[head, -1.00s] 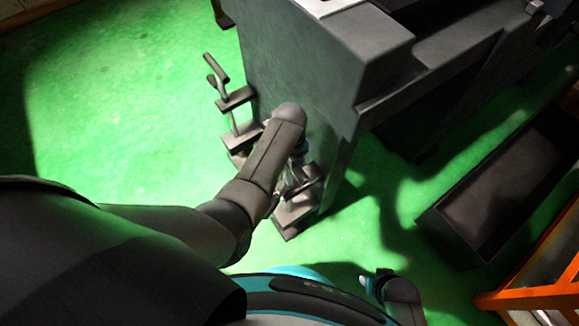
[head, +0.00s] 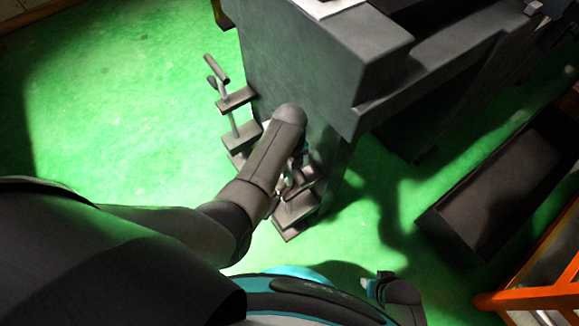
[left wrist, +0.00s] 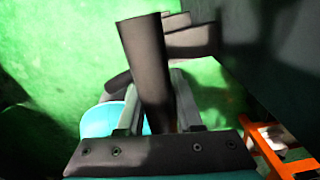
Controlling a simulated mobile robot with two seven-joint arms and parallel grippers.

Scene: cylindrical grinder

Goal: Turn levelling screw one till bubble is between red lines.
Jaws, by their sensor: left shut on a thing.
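Two levelling screws stand on brackets at the foot of the grey machine. The far levelling screw (head: 217,68) has a dark cross handle and is free. The near levelling screw (head: 288,204) is largely hidden under my left forearm; I cannot tell which is screw one. My left gripper (head: 292,180) is mostly hidden there too. In the left wrist view, my left gripper (left wrist: 158,108) is shut on a dark round handle bar (left wrist: 145,60), which stands between its fingers. No bubble or red lines can be made out.
The grey machine body (head: 300,70) rises close beside my left gripper. A dark open trough (head: 490,190) lies on the right, with an orange frame (head: 530,298) at the lower right. The green floor (head: 120,120) is clear on the left.

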